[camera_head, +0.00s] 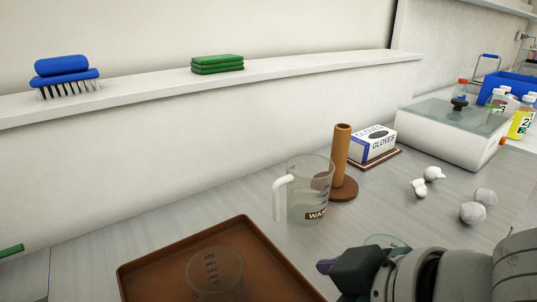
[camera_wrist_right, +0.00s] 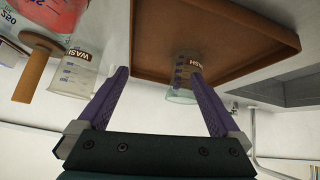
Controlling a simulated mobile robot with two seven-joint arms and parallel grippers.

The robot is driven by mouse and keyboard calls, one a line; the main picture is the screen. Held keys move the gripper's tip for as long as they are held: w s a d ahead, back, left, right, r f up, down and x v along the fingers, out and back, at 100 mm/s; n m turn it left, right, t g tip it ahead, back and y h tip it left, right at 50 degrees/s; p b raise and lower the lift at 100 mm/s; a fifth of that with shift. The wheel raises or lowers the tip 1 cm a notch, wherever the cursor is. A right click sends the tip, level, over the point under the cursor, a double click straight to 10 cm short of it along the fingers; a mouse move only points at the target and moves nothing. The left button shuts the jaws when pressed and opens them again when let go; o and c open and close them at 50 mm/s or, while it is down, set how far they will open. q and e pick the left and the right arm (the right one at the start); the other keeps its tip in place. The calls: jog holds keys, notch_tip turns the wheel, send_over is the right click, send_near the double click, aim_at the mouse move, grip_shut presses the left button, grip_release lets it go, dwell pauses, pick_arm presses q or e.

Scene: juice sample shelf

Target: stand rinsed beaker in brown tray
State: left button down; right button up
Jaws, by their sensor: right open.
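The brown tray (camera_head: 130,268) lies on the counter at the bottom of the head view; its base also fills the top of the right wrist view (camera_wrist_right: 230,25). A clear beaker (camera_head: 217,272) with dark markings stands upright in the tray. In the right wrist view this beaker (camera_wrist_right: 180,80) appears upside down beyond my fingertips, partly covered by one finger. My right gripper (camera_head: 326,267) is right of the tray, open and empty; both purple fingers show apart in the wrist view (camera_wrist_right: 158,72). My left gripper is not in view.
A clear jug (camera_head: 310,190) labelled WASH stands behind the tray, beside a wooden post (camera_head: 341,155). Another clear rim (camera_head: 387,240) shows behind my right gripper. A glove box (camera_head: 372,145), a white lidded unit (camera_head: 455,130) and white crumpled balls (camera_head: 472,212) are at right.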

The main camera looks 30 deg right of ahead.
jog(key=s+g, duration=0.4)
jog(key=s, duration=0.5)
jog(key=shift+s+d+m+g+h, duration=0.25)
jog(key=shift+d+m+g+h, duration=0.05)
jog(key=shift+d+m+g, duration=0.15)
